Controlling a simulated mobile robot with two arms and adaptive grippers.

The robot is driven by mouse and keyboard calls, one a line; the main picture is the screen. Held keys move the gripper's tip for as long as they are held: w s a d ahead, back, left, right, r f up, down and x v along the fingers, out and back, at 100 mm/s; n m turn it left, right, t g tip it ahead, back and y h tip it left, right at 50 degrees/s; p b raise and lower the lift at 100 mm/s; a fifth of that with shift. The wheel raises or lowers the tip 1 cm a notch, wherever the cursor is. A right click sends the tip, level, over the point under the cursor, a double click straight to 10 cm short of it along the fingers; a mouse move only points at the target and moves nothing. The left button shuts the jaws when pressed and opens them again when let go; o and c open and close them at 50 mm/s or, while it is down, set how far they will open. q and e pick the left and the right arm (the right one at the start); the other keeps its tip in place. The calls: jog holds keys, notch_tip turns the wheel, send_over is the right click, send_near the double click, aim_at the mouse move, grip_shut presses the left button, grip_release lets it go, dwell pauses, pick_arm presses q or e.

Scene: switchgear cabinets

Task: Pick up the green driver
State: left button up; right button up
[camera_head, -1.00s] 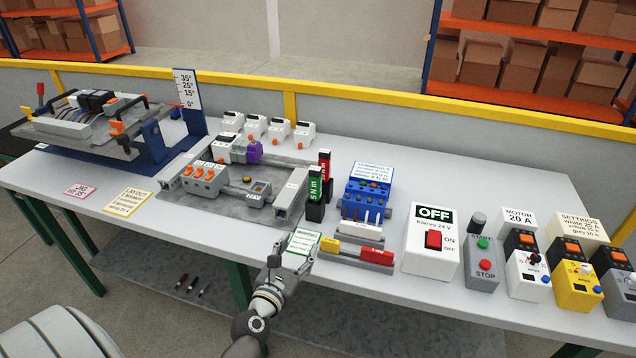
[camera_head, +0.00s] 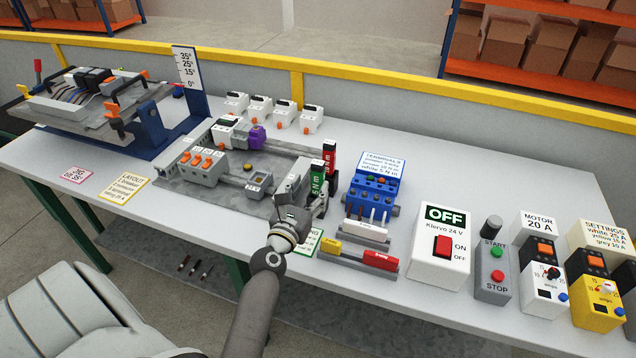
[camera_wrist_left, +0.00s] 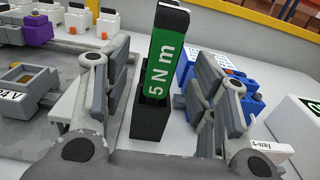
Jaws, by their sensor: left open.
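The green driver (camera_wrist_left: 165,60), marked "5 N m", stands upright in a black holder (camera_wrist_left: 152,122) in the left wrist view. In the head view the green driver (camera_head: 317,179) is partly covered by my gripper. My left gripper (camera_wrist_left: 165,90) is open, with one finger on each side of the driver and gaps visible beside it. In the head view my left gripper (camera_head: 305,200) is at the holder near the middle of the table. A red driver (camera_head: 329,157) stands just behind the green one. My right gripper is not in view.
A grey mounting plate with switches (camera_head: 205,163) lies to the left. A blue terminal block (camera_head: 373,188) stands to the right, with a rack of red and yellow pieces (camera_head: 380,260) in front. A white OFF switch box (camera_head: 441,247) is further right.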

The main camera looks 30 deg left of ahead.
aim_at(316, 181)
pick_arm(q)
jog(key=x, duration=0.4)
jog(key=shift+w+d, duration=0.1)
jog(key=shift+w, duration=0.7)
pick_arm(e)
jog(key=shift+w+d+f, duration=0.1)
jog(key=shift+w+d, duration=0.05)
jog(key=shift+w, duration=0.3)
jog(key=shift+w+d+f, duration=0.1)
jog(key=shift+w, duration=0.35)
pick_arm(q)
jog(key=shift+s+r, duration=0.1)
jog(key=shift+c, duration=0.2)
jog(key=shift+c, duration=1.1)
grip_shut()
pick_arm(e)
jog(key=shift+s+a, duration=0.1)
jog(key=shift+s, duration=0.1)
